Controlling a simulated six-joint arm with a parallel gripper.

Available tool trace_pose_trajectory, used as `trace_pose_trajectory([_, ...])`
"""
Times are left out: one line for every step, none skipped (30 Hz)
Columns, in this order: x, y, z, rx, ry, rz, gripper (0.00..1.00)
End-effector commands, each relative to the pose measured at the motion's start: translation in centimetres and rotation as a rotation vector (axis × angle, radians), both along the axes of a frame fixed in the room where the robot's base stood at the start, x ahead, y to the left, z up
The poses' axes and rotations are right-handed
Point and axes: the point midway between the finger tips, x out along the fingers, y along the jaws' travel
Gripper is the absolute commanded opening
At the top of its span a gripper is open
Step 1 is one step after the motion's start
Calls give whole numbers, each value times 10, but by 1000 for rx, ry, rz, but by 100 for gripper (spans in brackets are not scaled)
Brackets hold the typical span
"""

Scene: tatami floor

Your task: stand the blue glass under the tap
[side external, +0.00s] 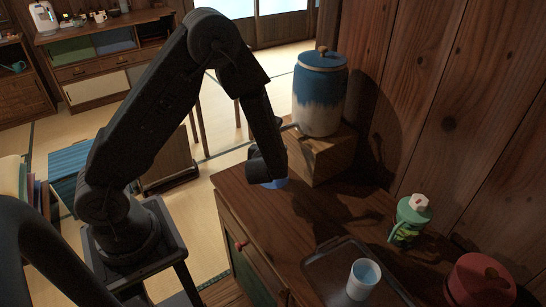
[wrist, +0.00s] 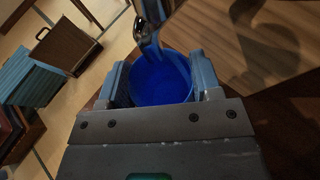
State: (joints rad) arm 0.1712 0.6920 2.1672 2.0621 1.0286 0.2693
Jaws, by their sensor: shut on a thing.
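The blue glass (wrist: 165,88) is between the two fingers of my gripper (wrist: 160,76) in the wrist view, with its open mouth facing the camera. My gripper is shut on it. In the side view only a small blue piece of the glass (side external: 276,183) shows below my gripper (side external: 266,170), low at the counter; I cannot tell if it touches the wood. The metal tap (wrist: 152,18) overlaps the glass's far rim in the wrist view. The tap belongs to the blue and white dispenser (side external: 319,95), and my arm mostly hides it in the side view.
The dispenser stands on a wooden block (side external: 325,155) by the wall. On the counter (side external: 290,220) are a dark tray (side external: 325,272) with a white cup (side external: 363,280), a green lidded bottle (side external: 409,222) and a red container (side external: 480,283). The counter's middle is clear.

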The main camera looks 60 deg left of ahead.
Motion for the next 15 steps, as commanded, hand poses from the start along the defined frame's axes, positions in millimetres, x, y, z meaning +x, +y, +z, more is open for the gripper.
trace_pose_trajectory([2, 2, 0, 0, -1, 1, 28])
trace_pose_trajectory([3, 3, 0, 0, -1, 1, 28])
trace_pose_trajectory([5, 6, 0, 1, -1, 2, 28])
trace_pose_trajectory([8, 9, 0, 1, -2, 3, 28])
trace_pose_trajectory([11, 12, 1, 2, -3, 4, 28])
trace_pose_trajectory([12, 13, -5, 2, 4, -1, 28])
trace_pose_trajectory([11, 12, -11, 2, 7, 0, 28])
trace_pose_trajectory([11, 12, -16, 2, 6, -1, 28])
trace_pose_trajectory([11, 11, -22, 2, 6, -1, 28])
trace_pose_trajectory([11, 11, -25, 2, 5, -2, 28])
trace_pose_trajectory([11, 11, -28, 3, 4, -2, 28])
trace_pose_trajectory([12, 11, -31, 2, 2, -1, 28])
trace_pose_trajectory([11, 11, -33, 1, 1, -1, 28])
trace_pose_trajectory([11, 11, -34, 2, 1, -1, 28])
trace_pose_trajectory([11, 11, -35, 1, 0, 0, 28])
